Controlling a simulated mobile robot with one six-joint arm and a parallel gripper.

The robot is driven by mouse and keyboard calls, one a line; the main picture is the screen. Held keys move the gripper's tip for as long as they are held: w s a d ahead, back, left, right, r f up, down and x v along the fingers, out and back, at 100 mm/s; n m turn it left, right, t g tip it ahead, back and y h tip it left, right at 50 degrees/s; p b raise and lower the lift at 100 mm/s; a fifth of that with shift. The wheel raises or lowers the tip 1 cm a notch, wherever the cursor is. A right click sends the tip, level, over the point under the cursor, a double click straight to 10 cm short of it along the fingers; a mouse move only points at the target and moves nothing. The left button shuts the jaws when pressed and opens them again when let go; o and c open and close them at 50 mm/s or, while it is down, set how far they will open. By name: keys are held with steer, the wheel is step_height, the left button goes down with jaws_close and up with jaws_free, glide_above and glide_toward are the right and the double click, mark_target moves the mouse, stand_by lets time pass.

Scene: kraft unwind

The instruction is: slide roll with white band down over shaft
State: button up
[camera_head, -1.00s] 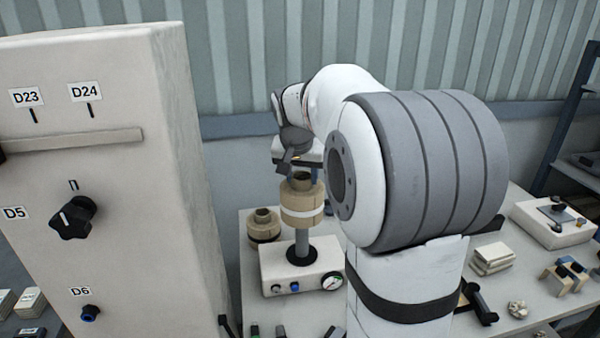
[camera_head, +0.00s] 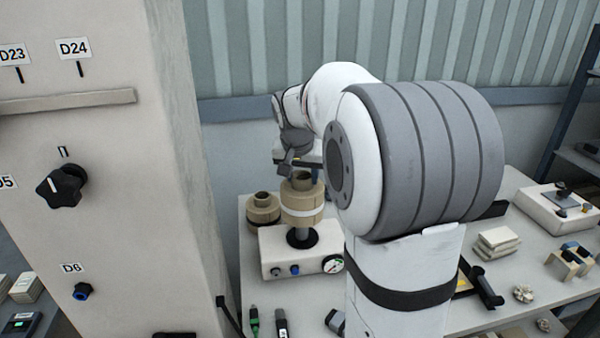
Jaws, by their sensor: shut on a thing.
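The kraft roll with the white band (camera_head: 302,203) is around the grey shaft (camera_head: 302,235), upright. A short length of shaft shows between the roll's underside and the black base collar. The shaft stands on a white box (camera_head: 280,262) with a gauge and knobs. My gripper (camera_head: 303,172) is at the roll's top, shut on the roll; its fingers are small and partly hidden by my arm.
A second tan roll (camera_head: 263,208) stands just left and behind the box. A tall beige cabinet (camera_head: 110,130) with a black knob fills the left. Tools (camera_head: 281,325) lie at the table's front edge. Stacked white blocks (camera_head: 496,242) and other fixtures lie to the right.

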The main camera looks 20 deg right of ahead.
mark_target(301, 190)
steer(key=shift+f+b, duration=2.05)
steer(key=shift+f, duration=0.75)
steer(key=shift+s+f+b, duration=0.15)
steer(key=shift+f+b, duration=0.55)
steer(key=shift+b, duration=0.1)
steer(key=o, duration=1.1)
steer(key=v, duration=0.7)
steer(key=shift+s+a+r, duration=0.15)
steer(key=shift+r, duration=0.05)
steer(key=shift+s+a+r, duration=0.1)
steer(key=shift+s+r, duration=0.05)
steer(key=s+a+f+n, duration=0.2)
steer(key=s+a+f, duration=0.1)
steer(key=s, duration=0.4)
steer(key=s+a+f+n+y, duration=0.1)
steer(key=s+a+f+n, duration=0.1)
steer(key=s+f, duration=0.4)
steer(key=s+a+f+n+g+y, duration=0.1)
steer(key=s+a+f, duration=0.3)
steer(key=s, duration=0.6)
steer(key=shift+s+a+f+n, duration=0.15)
steer(key=shift+a+f+n, duration=0.2)
steer(key=shift+n, duration=0.55)
